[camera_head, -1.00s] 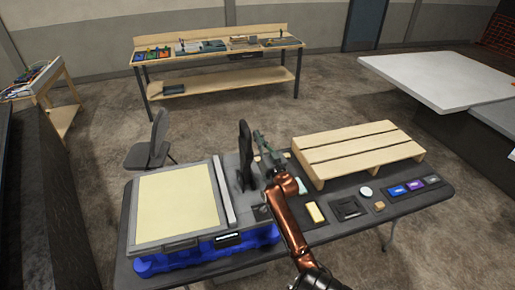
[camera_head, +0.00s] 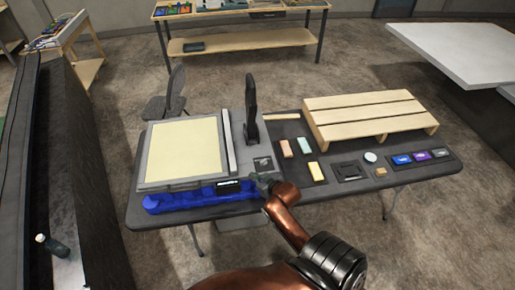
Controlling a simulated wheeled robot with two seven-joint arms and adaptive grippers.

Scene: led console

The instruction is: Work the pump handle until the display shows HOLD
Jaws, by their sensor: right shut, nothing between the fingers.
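The console (camera_head: 143,178) is a grey box with a cream top panel (camera_head: 184,148) and a blue base, on the left half of the dark table. The black pump handle (camera_head: 251,108) stands upright at its right side. A small black display (camera_head: 229,187) is on the front edge; its white lettering is too small to read. My right gripper (camera_head: 258,181) is shut and empty, just right of the display and in front of the handle, apart from the handle. I cannot tell whether it touches the console front. My left gripper is out of view.
Right of the console lie pink (camera_head: 286,148), teal (camera_head: 304,145) and yellow (camera_head: 316,171) blocks, a black square tray (camera_head: 348,171) and a strip of coloured buttons (camera_head: 421,157). A wooden pallet (camera_head: 365,117) fills the back right of the table (camera_head: 160,218).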

